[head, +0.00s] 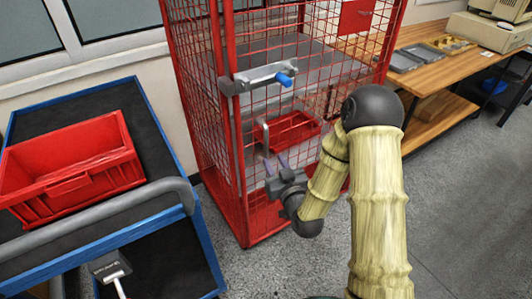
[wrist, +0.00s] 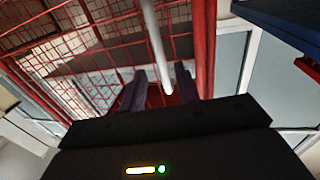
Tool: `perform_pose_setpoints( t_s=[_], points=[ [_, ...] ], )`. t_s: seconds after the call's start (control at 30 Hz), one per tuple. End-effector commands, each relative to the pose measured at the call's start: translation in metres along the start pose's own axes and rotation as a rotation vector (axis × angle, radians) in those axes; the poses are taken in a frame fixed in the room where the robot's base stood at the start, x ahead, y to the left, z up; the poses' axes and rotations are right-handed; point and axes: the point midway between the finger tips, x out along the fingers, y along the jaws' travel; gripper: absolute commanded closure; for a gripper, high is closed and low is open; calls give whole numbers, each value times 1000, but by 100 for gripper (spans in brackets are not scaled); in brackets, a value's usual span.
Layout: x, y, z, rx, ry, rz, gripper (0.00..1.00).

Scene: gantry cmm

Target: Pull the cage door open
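The cage (head: 238,165) is a tall red mesh frame standing in the middle of the head view, and its mesh door (head: 300,45) looks closed. A light grey vertical handle (head: 264,138) is on the door's left part; it shows as a pale bar in the wrist view (wrist: 156,45). Above it is a grey latch bar with a blue knob (head: 285,79). My gripper (head: 275,163) is open, its two fingers pointing at the door by the handle's lower end. In the wrist view the bar's end appears between the fingers (wrist: 160,85); contact cannot be told.
A blue-framed cart (head: 85,95) with a red bin (head: 75,170) stands left of the cage, close to it. Another red bin (head: 293,130) sits inside the cage. A wooden workbench (head: 425,83) stands at the back right. Grey floor (head: 450,200) is free at the right.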

Motion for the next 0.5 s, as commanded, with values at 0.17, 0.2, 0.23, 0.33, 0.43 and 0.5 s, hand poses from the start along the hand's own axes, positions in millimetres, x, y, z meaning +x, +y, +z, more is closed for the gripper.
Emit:
perform_pose_setpoints(
  t_s=[0.17, 0.2, 0.23, 0.33, 0.43, 0.5],
  points=[
    [32, 0, -2, 1, 3, 0, 68],
    [39, 0, -2, 1, 2, 0, 68],
    [44, 0, -2, 1, 3, 0, 68],
    [59, 0, -1, 1, 1, 0, 68],
    [70, 0, -1, 1, 1, 0, 68],
    [74, 0, -1, 1, 1, 0, 68]
  ],
)
